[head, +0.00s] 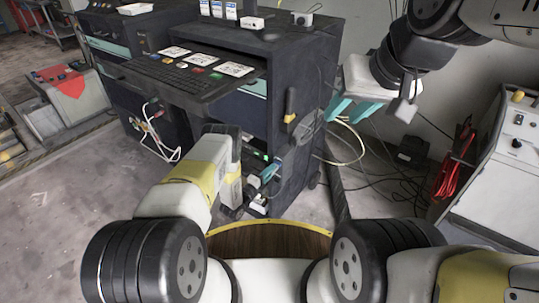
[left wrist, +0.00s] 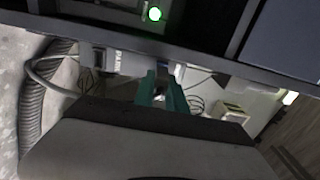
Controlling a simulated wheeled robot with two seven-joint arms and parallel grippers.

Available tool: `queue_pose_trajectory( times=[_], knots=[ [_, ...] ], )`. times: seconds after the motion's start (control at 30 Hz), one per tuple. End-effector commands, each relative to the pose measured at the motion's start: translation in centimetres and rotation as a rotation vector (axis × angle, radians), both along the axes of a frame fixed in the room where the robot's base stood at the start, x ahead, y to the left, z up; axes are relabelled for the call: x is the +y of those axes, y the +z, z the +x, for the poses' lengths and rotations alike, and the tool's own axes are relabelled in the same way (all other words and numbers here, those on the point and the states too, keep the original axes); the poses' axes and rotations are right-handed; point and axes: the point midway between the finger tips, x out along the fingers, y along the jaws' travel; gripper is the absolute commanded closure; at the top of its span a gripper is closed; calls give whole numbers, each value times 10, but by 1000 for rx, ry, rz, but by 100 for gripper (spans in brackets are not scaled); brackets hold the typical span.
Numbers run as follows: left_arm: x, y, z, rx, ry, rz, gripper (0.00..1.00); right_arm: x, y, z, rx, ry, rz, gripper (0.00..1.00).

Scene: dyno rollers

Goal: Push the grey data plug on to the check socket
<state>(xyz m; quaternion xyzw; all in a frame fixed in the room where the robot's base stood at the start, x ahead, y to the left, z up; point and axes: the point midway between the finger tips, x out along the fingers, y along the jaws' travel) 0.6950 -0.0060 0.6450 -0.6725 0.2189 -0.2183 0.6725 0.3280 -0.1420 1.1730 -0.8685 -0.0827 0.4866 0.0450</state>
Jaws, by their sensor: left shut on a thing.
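My left gripper (head: 268,174) is at the lower part of the dark cabinet's side, its teal fingers close together. In the left wrist view the fingers (left wrist: 163,92) are shut on a small grey piece (left wrist: 162,86), seemingly the grey data plug and mostly hidden by them. Pale box-like fittings sit under the cabinet edge just beyond, one to the left (left wrist: 106,62) and one to the right (left wrist: 190,75). I cannot tell which is the check socket, or whether the plug touches it. My right gripper (head: 350,108) hangs right of the cabinet, its teal fingers apart and empty.
The dark cabinet (head: 305,75) carries a keyboard shelf (head: 180,78) and a lit green lamp (left wrist: 154,14). Loose cables (head: 345,150) hang and lie at its right. A grey console (head: 500,160) with red leads (head: 455,160) stands at right.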

Motion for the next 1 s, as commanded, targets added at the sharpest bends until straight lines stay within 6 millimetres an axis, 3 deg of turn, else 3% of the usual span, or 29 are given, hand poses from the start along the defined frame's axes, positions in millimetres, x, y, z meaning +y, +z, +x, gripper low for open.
queue_pose_trajectory(
  times=[0.5,0.53,0.63,1.0],
  knots=[
    [-5,0,6,-2,-1,-1,100,0,0,0,0,0,0,64],
    [-5,0,6,-2,-1,-1,78,0,0,0,0,0,0,64],
    [-5,0,6,-1,-1,-1,58,0,0,0,0,0,0,64],
    [-1,-1,2,1,0,1,58,0,0,0,0,0,0,64]
  ],
)
